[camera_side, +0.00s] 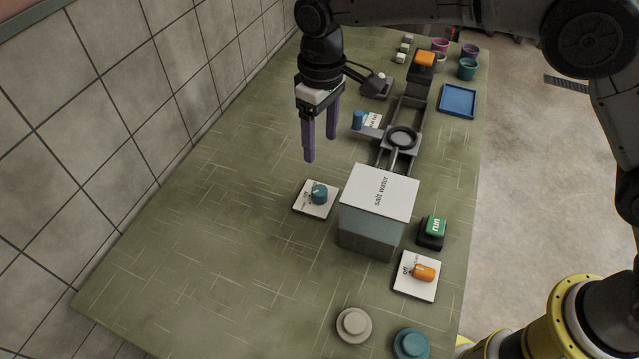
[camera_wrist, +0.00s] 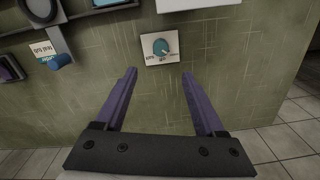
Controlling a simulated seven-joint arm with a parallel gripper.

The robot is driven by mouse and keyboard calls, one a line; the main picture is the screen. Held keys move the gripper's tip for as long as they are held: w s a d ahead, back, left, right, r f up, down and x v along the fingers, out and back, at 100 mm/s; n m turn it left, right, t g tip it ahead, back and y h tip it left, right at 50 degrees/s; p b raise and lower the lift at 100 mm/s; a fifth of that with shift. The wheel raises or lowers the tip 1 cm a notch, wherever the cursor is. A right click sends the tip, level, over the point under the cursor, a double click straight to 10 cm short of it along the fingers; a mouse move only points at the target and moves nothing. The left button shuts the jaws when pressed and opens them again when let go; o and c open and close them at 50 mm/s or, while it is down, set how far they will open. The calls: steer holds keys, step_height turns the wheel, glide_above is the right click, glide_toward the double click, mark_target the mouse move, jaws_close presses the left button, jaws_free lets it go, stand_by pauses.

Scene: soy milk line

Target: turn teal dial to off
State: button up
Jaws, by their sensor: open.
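The teal dial (camera_side: 319,194) sits on a white square plate (camera_side: 309,208) on the green table, left of the salt water tank (camera_side: 372,232). In the wrist view the teal dial (camera_wrist: 160,46) is on its white plate (camera_wrist: 148,57), ahead of the fingertips, with small lettering around it that is hard to read. My gripper (camera_side: 320,149) has two purple fingers, open and empty, pointing down above the table behind the dial. In the wrist view my gripper (camera_wrist: 158,74) shows its fingers spread apart, with the dial beyond the gap. The gripper does not touch the dial.
An orange dial (camera_side: 424,272) and a green run button (camera_side: 435,227) stand right of the tank. A blue knob (camera_side: 358,120) and a blue tray (camera_side: 457,101) lie farther back. Teal (camera_side: 411,343) and beige (camera_side: 354,324) round pieces are in front. Table left of the dial is clear.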

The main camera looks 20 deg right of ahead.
mark_target(320, 190)
steer(key=f, duration=1.3)
steer(key=shift+s+a+f, duration=0.15)
steer(key=shift+a+f, duration=0.05)
steer(key=shift+f, duration=0.05)
jaws_close()
